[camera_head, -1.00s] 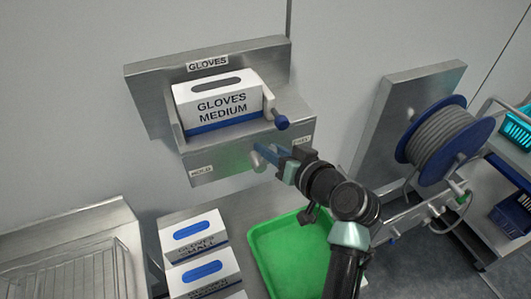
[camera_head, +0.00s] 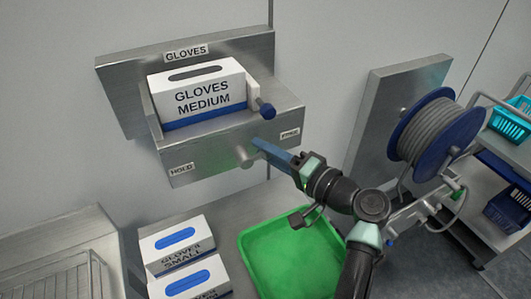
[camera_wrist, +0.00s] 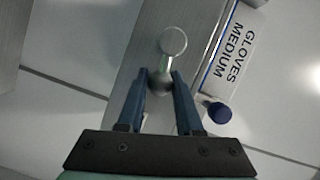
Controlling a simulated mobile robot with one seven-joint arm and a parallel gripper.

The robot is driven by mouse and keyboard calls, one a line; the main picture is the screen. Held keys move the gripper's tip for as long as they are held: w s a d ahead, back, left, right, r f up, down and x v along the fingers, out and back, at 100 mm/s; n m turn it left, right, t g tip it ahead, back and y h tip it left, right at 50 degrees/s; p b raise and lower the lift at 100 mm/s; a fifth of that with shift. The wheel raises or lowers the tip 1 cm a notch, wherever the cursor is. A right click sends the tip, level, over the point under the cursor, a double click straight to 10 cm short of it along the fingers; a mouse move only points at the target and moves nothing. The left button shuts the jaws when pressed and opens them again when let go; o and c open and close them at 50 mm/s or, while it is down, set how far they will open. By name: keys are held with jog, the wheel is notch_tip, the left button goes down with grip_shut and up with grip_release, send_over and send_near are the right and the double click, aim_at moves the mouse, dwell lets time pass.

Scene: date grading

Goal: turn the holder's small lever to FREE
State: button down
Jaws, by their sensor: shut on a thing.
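The glove holder (camera_head: 215,145) is a steel wall bracket with a HOLD label (camera_head: 181,169) at the left of its front face and a FREE label (camera_head: 290,133) at the right. Its small metal lever (camera_head: 246,158) sits between the labels, nearer FREE; its exact angle is hard to tell. My gripper (camera_head: 258,144) reaches it from the lower right. In the wrist view, the blue fingers of my gripper (camera_wrist: 161,76) are shut on the lever's ball end (camera_wrist: 160,83), with a round disc (camera_wrist: 173,40) beyond the fingertips.
A GLOVES MEDIUM box (camera_head: 198,92) sits in the holder, beside a blue knob (camera_head: 265,108). Below are a GLOVES SMALL box (camera_head: 178,243), another glove box (camera_head: 190,280) and a green tray (camera_head: 252,238). A hose reel (camera_head: 437,130) stands at the right.

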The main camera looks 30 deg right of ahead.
jog(key=shift+f+m, duration=0.3)
jog(key=shift+m, duration=0.2)
jog(key=c, duration=0.6)
grip_release()
jog(key=shift+b, duration=0.3)
jog(key=b+v, duration=0.1)
jog(key=v, duration=0.5)
jog(key=b+v, duration=0.2)
jog(key=v, duration=0.5)
jog(key=shift+f, duration=0.25)
